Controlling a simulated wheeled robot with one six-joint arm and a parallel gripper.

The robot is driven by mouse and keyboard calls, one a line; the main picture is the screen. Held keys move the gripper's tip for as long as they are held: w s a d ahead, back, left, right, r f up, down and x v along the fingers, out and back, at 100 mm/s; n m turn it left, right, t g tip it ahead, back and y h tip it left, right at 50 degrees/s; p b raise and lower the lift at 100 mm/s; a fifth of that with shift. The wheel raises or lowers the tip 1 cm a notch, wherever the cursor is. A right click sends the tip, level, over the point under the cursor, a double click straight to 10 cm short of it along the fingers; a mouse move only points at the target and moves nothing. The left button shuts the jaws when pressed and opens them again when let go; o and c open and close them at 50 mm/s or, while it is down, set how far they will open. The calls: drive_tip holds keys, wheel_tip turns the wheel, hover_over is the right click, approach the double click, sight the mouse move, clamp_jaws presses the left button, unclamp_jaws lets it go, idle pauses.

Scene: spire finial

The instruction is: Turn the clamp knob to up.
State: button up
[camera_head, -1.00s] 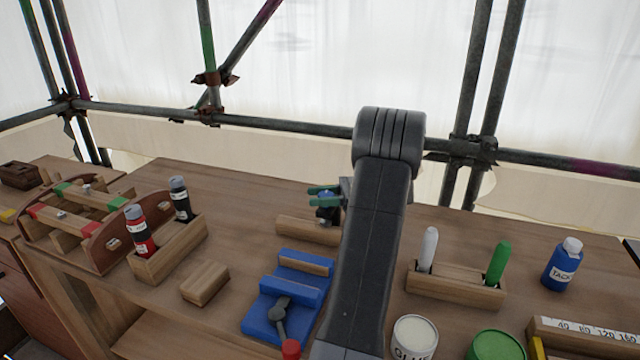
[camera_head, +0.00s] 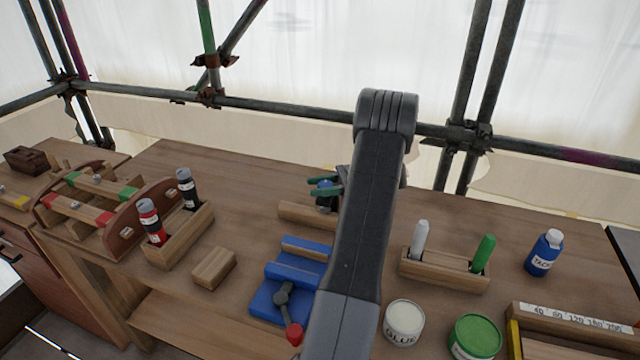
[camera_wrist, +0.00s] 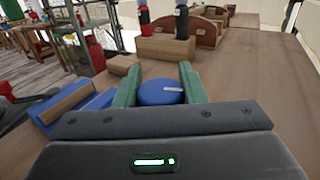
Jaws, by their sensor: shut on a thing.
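The clamp knob (camera_wrist: 160,92) is a round blue disc with a short white mark on its top. In the wrist view it sits between the two green fingers of my gripper (camera_wrist: 160,86), which are shut on its sides. The white mark points roughly to the right in that view. In the head view my gripper (camera_head: 326,188) is at the wooden block (camera_head: 305,214) behind the blue fixture, and the knob is mostly hidden by the fingers and my arm.
A blue fixture (camera_head: 268,304) with a grey lever and red ball (camera_head: 294,333) stands in front. A loose wooden block (camera_head: 214,268) and a bottle rack (camera_head: 180,246) are left. A marker holder (camera_head: 445,271), glue tin (camera_head: 404,322), green tin (camera_head: 475,336) and tack bottle (camera_head: 544,253) are right.

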sight(319, 184)
drive_tip(key=o, duration=1)
drive_tip(key=shift+a, duration=0.1)
drive_tip(key=shift+r, duration=0.45)
wheel_tip(319, 184, up, 9)
drive_tip(key=p, duration=0.6)
drive_tip(key=shift+p, duration=0.4)
